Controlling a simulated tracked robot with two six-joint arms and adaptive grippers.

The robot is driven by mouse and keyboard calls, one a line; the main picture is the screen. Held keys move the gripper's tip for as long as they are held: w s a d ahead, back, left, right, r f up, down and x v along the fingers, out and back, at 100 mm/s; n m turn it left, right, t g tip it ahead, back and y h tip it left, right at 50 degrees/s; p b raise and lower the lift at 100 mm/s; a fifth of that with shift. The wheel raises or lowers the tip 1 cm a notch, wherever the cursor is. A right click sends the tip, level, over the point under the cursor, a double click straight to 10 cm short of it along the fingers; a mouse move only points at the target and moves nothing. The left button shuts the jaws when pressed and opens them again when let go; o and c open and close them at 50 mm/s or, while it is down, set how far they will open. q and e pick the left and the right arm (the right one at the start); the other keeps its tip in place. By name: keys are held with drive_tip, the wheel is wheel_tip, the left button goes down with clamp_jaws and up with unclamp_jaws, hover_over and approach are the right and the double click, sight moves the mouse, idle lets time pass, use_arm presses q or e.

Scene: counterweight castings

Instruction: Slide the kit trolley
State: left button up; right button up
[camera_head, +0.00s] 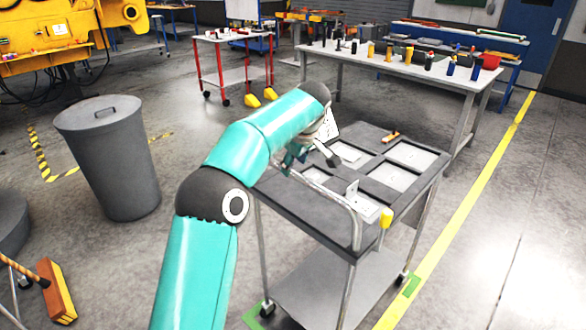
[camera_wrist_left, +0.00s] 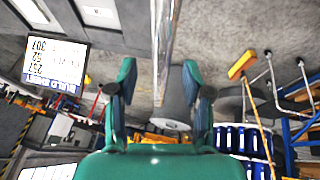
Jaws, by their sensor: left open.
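The kit trolley (camera_head: 430,184) is a dark grey cart with a recessed top, a lower shelf (camera_head: 335,285), metal legs and castors. Its curved metal handle (camera_head: 345,205) runs along the near left side. My left gripper (camera_head: 308,158) is at the handle's far end, partly hidden by my own wrist. In the left wrist view its two teal fingers (camera_wrist_left: 158,82) are apart, and a shiny metal bar (camera_wrist_left: 163,40) shows between them. I cannot tell whether they touch it. My right gripper is not in view.
Light plates, a white bracket (camera_head: 362,203) and an orange tool (camera_head: 391,137) lie on the trolley top. A grey bin (camera_head: 110,160) stands left, a broom (camera_head: 57,290) lower left. A loaded workbench (camera_head: 400,68) is behind. Floor right of the yellow line (camera_head: 480,170) is clear.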

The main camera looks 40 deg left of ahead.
use_arm(q)
drive_tip(key=v, duration=0.8)
drive_tip(key=shift+d+r, duration=0.15)
drive_tip(key=shift+r, duration=0.2)
